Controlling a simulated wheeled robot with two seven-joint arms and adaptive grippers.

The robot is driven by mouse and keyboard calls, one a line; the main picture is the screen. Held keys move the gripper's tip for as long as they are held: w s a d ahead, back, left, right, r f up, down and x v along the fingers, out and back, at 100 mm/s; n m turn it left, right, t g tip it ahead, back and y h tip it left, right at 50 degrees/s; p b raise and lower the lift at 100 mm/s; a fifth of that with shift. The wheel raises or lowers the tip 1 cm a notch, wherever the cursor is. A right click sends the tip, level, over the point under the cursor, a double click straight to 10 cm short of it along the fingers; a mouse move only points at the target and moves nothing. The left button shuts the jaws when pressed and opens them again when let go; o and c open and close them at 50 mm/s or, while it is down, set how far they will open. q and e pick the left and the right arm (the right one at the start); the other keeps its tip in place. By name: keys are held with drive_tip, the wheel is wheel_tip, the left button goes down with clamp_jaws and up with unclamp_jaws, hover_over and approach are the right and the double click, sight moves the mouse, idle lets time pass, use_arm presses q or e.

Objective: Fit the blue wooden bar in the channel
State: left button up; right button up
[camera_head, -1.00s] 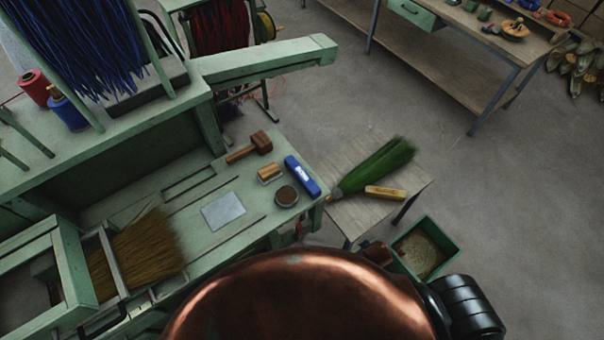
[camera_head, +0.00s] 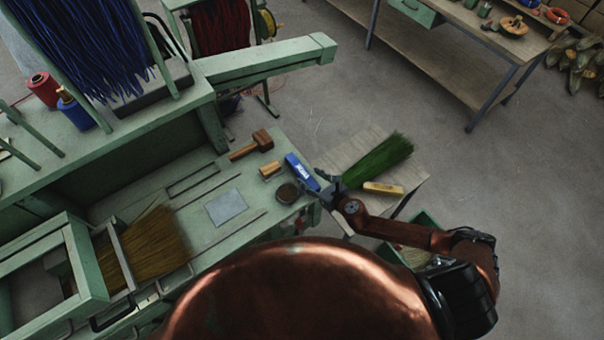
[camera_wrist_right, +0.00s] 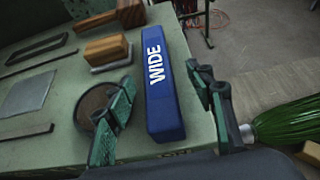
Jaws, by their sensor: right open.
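The blue wooden bar (camera_head: 301,171), marked "WIDE", lies on the green bench top (camera_head: 243,238) near its right end. In the right wrist view the bar (camera_wrist_right: 163,95) lies between the two spread fingers of my right gripper (camera_wrist_right: 165,112). My right gripper (camera_head: 325,190) is open and at the near end of the bar, holding nothing. Channel-like slots show in the bench top, a framed slot (camera_head: 192,181) and a thin groove (camera_head: 240,228); I cannot tell which one is the channel. My left gripper is not in view.
A round dark tin (camera_head: 287,193), a wood-backed brush or block (camera_head: 270,169) and a wooden mallet (camera_head: 252,145) sit close to the bar. A side table holds a green broom (camera_head: 380,160) and a wooden piece (camera_head: 383,188). Straw bristles (camera_head: 155,248) stand clamped at left.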

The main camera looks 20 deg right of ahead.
sight(304, 173)
drive_tip(key=x, duration=0.6)
drive_tip(key=shift+a+r, duration=0.1)
drive_tip(key=shift+a, duration=0.15)
drive_tip(key=shift+c, duration=0.3)
drive_tip(key=shift+r, duration=0.1)
clamp_jaws()
